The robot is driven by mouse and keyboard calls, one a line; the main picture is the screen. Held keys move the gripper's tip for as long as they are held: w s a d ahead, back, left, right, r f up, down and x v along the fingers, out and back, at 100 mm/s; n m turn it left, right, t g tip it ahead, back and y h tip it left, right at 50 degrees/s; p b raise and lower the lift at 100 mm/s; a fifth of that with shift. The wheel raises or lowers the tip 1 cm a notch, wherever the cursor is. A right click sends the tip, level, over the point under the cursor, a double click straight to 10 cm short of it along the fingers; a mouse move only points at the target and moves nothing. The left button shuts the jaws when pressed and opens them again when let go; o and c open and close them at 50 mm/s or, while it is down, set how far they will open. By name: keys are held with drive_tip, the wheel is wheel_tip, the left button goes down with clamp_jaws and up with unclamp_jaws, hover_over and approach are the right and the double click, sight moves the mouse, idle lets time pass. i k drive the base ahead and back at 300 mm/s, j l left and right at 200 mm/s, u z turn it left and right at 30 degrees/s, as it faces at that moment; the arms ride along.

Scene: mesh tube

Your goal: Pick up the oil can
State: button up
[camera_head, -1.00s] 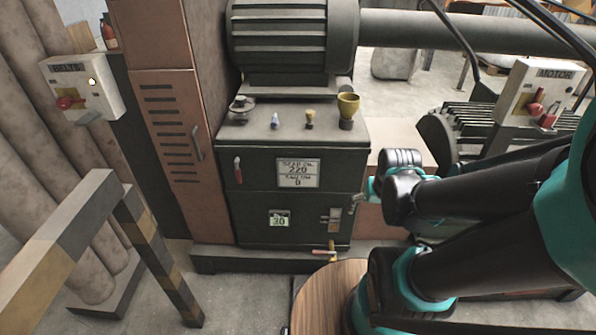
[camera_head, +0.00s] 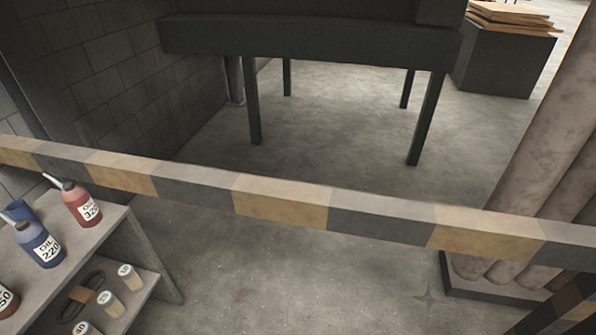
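A red oil can (camera_head: 79,203) with a spout stands upright at the back of the shelf's top on the left, its label reading OIL 320. A blue oil can (camera_head: 40,243) labelled OIL 220 stands in front of it, to the left. Another dark reddish can (camera_head: 7,297) is cut off by the left edge, its label ending in 50. The task line does not say which can it means. My gripper is not in view, so its state does not show.
The grey shelf (camera_head: 118,222) holds several pale cylinders (camera_head: 108,304) and a dark coil (camera_head: 85,287) on its lower level. Large pipes (camera_head: 555,130) rise at right. The floor (camera_head: 300,285) right of the shelf is clear.

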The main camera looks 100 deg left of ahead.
sight(32, 237)
drive_tip(key=k+z, duration=0.3)
drive_tip(key=k+l+z, duration=0.1)
drive_tip(key=k+z, duration=0.25)
drive_tip(key=i+z, duration=0.1)
drive_tip(key=z, duration=4.05)
drive_tip(key=k+l+z, duration=0.15)
drive_tip(key=l+z, duration=0.25)
drive_tip(key=k+l+z, duration=0.15)
drive_tip(key=z, duration=0.25)
drive_tip(key=l+z, duration=0.4)
drive_tip(key=l, duration=1)
drive_tip(key=k+l, duration=0.1)
drive_tip(key=l, duration=0.9)
